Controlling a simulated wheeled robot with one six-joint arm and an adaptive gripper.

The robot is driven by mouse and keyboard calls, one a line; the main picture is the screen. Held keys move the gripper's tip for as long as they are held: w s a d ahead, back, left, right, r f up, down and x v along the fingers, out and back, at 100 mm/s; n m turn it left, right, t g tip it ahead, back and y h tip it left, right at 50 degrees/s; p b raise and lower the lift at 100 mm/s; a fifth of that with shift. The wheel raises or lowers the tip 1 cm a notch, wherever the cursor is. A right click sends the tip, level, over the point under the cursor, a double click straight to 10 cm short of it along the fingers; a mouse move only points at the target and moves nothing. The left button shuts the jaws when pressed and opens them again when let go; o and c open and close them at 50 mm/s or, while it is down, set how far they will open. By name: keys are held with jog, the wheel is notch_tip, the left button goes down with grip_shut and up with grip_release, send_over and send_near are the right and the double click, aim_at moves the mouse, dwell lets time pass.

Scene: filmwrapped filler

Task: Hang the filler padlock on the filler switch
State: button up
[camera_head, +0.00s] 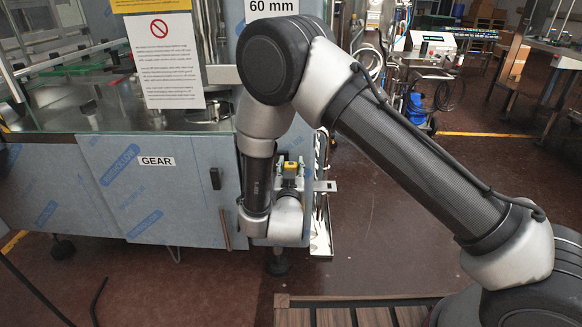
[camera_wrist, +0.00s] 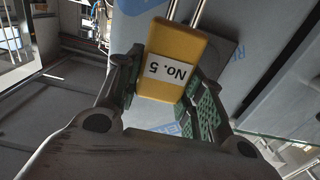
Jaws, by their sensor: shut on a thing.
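The yellow padlock (camera_wrist: 174,52) with a white "No. 5" label is between the green-padded fingers of my gripper (camera_wrist: 163,78) in the wrist view. Its metal shackle (camera_wrist: 198,12) points to the top edge and its end is cut off. In the head view the padlock (camera_head: 290,167) is a small yellow patch at my gripper (camera_head: 290,176), in front of the cabinet's right end. I cannot make out the filler switch for certain. A dark flat shape (camera_wrist: 227,62) lies behind the padlock in the wrist view, and I cannot tell what it is.
The film-wrapped cabinet (camera_head: 130,190) with a "GEAR" label and a black handle (camera_head: 215,178) stands left of my wrist. A metal bracket (camera_head: 325,186) sticks out just right of my gripper. A wooden pallet (camera_head: 355,315) lies in front.

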jog(key=shift+s+f, duration=0.1)
notch_tip(320, 180, down, 9)
jog(key=shift+f, duration=0.15)
dwell(1.1)
jog(key=shift+d+f, duration=0.1)
jog(key=shift+f, duration=0.25)
dwell(0.9)
jog(key=o, duration=1.3)
